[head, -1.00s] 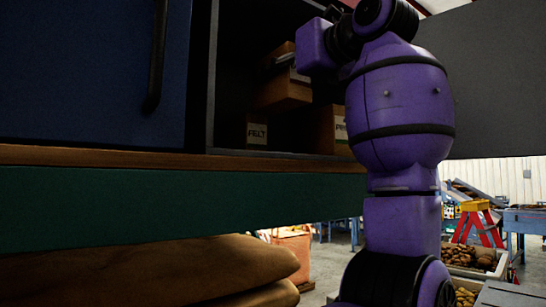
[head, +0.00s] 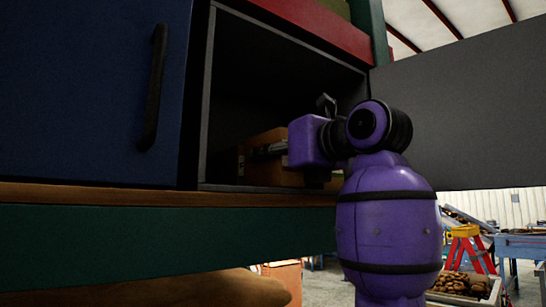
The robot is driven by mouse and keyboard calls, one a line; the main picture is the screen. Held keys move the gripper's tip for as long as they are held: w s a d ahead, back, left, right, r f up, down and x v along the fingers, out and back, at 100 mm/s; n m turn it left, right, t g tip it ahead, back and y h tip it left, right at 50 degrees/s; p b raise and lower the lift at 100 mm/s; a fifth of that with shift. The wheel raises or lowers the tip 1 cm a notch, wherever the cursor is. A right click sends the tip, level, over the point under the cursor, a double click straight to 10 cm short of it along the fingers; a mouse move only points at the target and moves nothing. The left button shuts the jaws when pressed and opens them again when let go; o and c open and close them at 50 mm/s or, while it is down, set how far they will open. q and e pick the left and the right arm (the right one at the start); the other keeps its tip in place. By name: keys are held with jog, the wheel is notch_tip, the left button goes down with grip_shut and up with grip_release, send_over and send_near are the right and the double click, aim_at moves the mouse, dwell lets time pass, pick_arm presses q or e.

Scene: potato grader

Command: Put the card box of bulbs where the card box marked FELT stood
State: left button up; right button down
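My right gripper (head: 270,150) is inside the dark open cupboard (head: 270,75), at the upper part of a plain card box (head: 275,178). The gripper appears shut on this box, though its fingertips are dim. The box is low, close to the shelf floor; I cannot tell whether it touches. No marking shows on it, so I cannot confirm that it holds the bulbs. My arm hides the right part of the shelf. My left gripper is not in view.
A closed blue door (head: 90,90) with a black handle (head: 153,88) is at the left. A grey open door panel (head: 460,120) is at the right. A wooden ledge (head: 120,195) runs below the cupboard. The upper cupboard space is empty.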

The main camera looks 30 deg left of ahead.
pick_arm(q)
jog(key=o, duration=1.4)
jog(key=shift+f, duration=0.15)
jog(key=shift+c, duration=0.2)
pick_arm(e)
jog(key=shift+d, duration=0.1)
pick_arm(q)
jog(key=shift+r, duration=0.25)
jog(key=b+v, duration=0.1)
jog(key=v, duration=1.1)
jog(key=shift+b, duration=0.35)
pick_arm(e)
jog(key=shift+s+d+f, duration=0.25)
jog(key=shift+s+f, duration=0.3)
jog(key=shift+f, duration=0.25)
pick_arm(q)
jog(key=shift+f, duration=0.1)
